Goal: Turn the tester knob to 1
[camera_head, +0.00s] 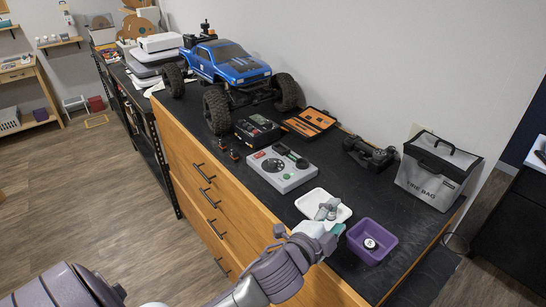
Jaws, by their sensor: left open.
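The tester is most likely the grey box (284,181) on the black worktop, with a red spot, dark round parts and small controls on its top face. A large dark round part (272,166) on it looks like the knob; its pointer and the numbers are too small to read. My left gripper (330,218) is open over the white tray (305,208), to the lower right of the tester and apart from it. A grey piece by its tip partly covers the tray; I cannot tell whether it is a finger or an object. My right gripper is not in view.
A black charger-like box (258,130) and an orange case (310,122) stand behind the tester. A blue crawler (228,62) is farther back. A controller (370,155), fire bag (437,172) and purple bin (358,244) are to the right. Worktop between tester and controller is clear.

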